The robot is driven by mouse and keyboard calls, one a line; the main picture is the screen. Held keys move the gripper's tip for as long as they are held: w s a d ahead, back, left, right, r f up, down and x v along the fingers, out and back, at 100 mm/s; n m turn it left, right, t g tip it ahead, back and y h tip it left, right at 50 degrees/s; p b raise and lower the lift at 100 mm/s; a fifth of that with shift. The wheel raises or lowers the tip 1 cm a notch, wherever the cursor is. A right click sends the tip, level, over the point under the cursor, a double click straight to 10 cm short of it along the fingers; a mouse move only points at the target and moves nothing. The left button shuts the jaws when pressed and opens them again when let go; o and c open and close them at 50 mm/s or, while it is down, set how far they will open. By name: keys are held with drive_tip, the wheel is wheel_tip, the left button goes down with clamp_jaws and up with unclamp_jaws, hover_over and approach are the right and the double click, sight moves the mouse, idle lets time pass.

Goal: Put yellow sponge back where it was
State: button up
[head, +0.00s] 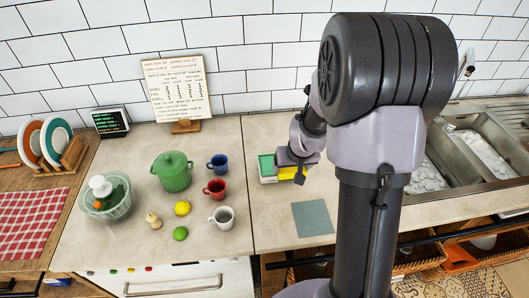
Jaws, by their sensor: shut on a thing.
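The yellow sponge (286,173) is at the end of my arm, small and partly covered by the gripper. My gripper (297,172) is shut on it, over the counter just left of my arm's column. A small green and white object (266,167) is directly left of the sponge in the picture; I cannot tell whether they touch. I also cannot tell whether the sponge rests on anything.
A flat grey-blue square (313,218) lies on clear counter below the gripper. A blue mug (218,163), red mug (216,188), white mug (222,217) and green pot (172,171) stand left. The sink (456,160) is right, partly behind my arm.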

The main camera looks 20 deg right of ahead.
drive_tip(key=w, duration=0.6)
drive_tip(key=w+f, duration=0.1)
drive_tip(key=w, duration=0.2)
drive_tip(key=shift+w, duration=0.2)
wheel_tip(320, 180, down, 3)
drive_tip(key=shift+a+f+b, duration=0.1)
drive_tip(key=shift+f+b, duration=0.1)
drive_tip(key=shift+b, duration=0.6)
drive_tip(key=shift+f, duration=0.2)
drive_tip(key=o, duration=1.9)
drive_tip(key=shift+r, duration=0.1)
